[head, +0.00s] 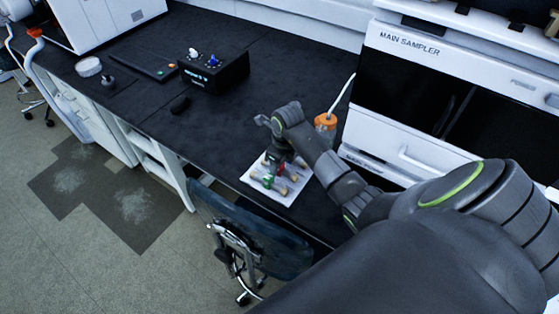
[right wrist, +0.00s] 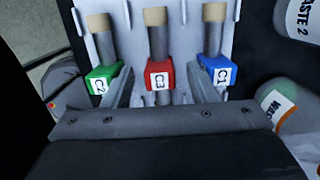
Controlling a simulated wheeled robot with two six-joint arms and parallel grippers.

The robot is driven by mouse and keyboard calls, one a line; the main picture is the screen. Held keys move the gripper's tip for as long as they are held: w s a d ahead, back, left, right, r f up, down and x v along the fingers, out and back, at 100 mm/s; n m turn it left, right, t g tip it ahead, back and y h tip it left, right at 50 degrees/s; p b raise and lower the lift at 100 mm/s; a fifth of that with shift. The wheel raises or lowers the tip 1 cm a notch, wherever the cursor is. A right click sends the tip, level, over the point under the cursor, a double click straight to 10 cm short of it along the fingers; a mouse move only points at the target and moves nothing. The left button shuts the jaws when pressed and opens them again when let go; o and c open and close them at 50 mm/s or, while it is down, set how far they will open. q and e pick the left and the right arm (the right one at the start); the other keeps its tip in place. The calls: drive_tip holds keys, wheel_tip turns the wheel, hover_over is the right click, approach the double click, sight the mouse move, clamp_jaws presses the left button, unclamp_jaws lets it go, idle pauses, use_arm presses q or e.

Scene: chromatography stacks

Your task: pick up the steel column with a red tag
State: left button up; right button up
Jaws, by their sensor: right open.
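The steel column with a red tag marked C3 (right wrist: 157,42) lies in the middle of the right wrist view, with a tan end cap at its far end. A green-tagged column marked C2 (right wrist: 104,45) is on its left and a blue-tagged column marked C1 (right wrist: 214,42) on its right. They lie on a white tray (head: 289,198) on the black bench. My right gripper (right wrist: 160,90) is open, with its fingers on either side of the red tag and visible gaps to it. In the head view it is over the tray (head: 276,170). My left gripper is not in view.
Waste bottles (right wrist: 291,122) stand right of the tray; an orange-capped bottle (head: 325,122) shows in the head view. The white main sampler (head: 430,60) stands behind at right. A black control box (head: 214,72) is further left. The bench (head: 200,130) between is mostly clear.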

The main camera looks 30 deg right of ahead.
drive_tip(key=c, duration=1.1)
drive_tip(key=shift+r, duration=0.15)
wheel_tip(320, 180, up, 9)
drive_tip(key=shift+r+b, duration=0.1)
drive_tip(key=shift+b, duration=0.75)
drive_tip(key=shift+r, duration=0.4)
